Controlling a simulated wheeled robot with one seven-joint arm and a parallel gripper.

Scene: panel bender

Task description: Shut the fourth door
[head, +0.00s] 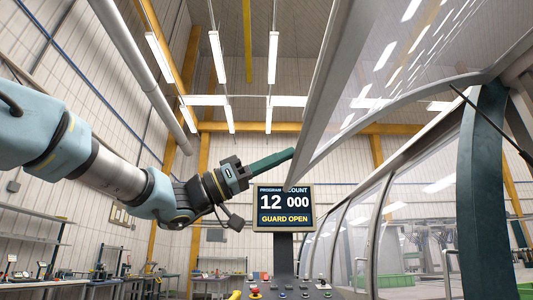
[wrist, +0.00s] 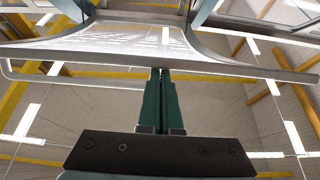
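A clear door with a grey frame (head: 312,138) is swung up and open at the upper right in the head view. It spans the top of the wrist view, where its grey edge bar (wrist: 112,50) crosses the picture. I take it as the fourth door; no number shows on it. My gripper (head: 291,153) has green fingers lying together with only a thin line between them. In the wrist view the fingertips (wrist: 160,71) meet the door's lower edge in the picture; I cannot tell whether they touch it. Nothing is held.
A screen (head: 284,208) reads "GUARD OPEN" below my gripper, above a button panel (head: 290,292). Curved clear doors (head: 405,245) line the machine at right, hanging down. A dark green post (head: 485,190) and a thin black strut stand at right. Workbenches (head: 75,285) line the left.

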